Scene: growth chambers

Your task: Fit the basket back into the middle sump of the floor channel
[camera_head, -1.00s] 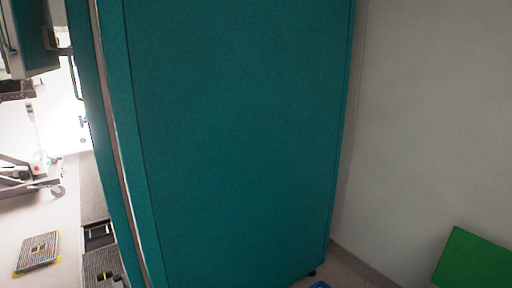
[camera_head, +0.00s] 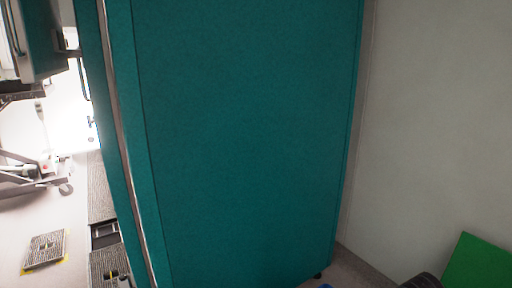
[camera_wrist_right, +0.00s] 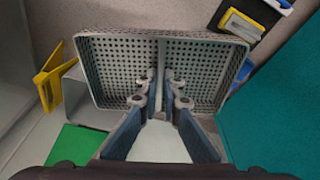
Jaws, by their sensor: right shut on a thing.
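The grey perforated basket (camera_wrist_right: 115,65) fills the upper middle of the right wrist view. A thin upright bar or divider (camera_wrist_right: 162,55) runs across its middle. My right gripper (camera_wrist_right: 165,85) is shut on this middle part, with its fingertips inside the basket's outline. In the head view the floor channel (camera_head: 98,185) runs along the lower left, beside the teal cabinet. A dark uncovered opening (camera_head: 104,235) shows between its grates; I cannot tell if it is the middle sump. My left gripper is not in view.
The tall teal cabinet (camera_head: 240,140) blocks most of the head view. A loose grate (camera_head: 45,248) lies on the pale floor within yellow marking. A wheeled stand (camera_head: 40,175) is at left. A green panel (camera_head: 480,262) is at lower right. Yellow objects (camera_wrist_right: 48,78) lie near the basket.

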